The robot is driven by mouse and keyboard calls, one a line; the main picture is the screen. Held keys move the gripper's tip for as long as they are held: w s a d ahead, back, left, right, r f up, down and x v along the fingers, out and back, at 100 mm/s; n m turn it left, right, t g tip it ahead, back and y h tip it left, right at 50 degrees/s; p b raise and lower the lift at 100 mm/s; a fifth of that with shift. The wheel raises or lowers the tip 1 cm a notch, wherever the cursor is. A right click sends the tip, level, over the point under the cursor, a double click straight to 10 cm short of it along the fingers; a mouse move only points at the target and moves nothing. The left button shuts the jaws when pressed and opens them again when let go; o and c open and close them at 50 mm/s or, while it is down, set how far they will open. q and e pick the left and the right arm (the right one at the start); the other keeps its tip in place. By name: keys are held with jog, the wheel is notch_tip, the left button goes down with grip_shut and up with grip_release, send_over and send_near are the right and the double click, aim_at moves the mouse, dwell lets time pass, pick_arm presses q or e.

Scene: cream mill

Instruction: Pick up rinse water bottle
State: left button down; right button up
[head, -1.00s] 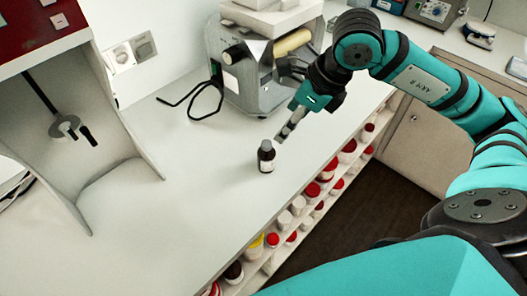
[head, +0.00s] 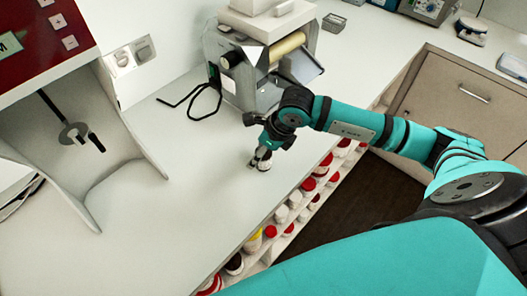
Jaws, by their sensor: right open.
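My right gripper (head: 261,160) reaches down to the white counter from the upper right, in front of the grey roller machine. It is open. It covers the spot where a small dark bottle with a white label and a black cap stood a second ago. That bottle cannot be made out now, and whether the fingers are around it or only in front of it cannot be told. No label reading rinse water is legible. My left gripper is not in view.
The roller machine (head: 236,75) with its loose black cable (head: 190,97) stands close behind the gripper. A hooded unit with a red panel (head: 45,40) stands at the left. The counter (head: 190,215) is clear towards the front. Red- and white-lidded jars (head: 282,213) fill the shelf below its edge.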

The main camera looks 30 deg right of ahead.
jog(key=shift+x, duration=0.85)
jog(key=shift+c, duration=0.4)
jog(key=c, duration=1.3)
